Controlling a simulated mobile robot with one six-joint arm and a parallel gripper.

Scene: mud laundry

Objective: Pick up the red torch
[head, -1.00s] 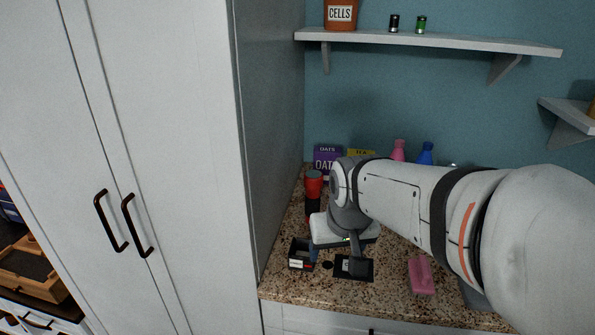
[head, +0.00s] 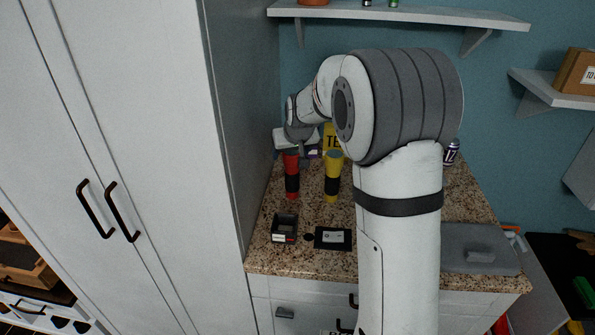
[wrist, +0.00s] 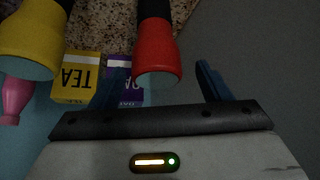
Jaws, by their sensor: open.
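The red torch (head: 291,178), with a black grip, stands upright on the speckled counter, close to the tall cabinet. My gripper (head: 293,150) is at its upper end in the head view; my wrist partly hides the top. In the wrist view the red torch (wrist: 157,52) shows its wide red head between my two blue-grey fingers (wrist: 163,78). The fingers are open, with a gap visible on each side of the head. I cannot tell whether the fingertips reach past the torch's rim.
A yellow torch (head: 333,175) stands just right of the red one, also in the wrist view (wrist: 30,42). A yellow tea box (wrist: 76,78) and purple oats box (wrist: 125,92) are behind. A small black box (head: 284,228) and black pad (head: 333,238) lie in front. The cabinet (head: 232,150) bounds the left.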

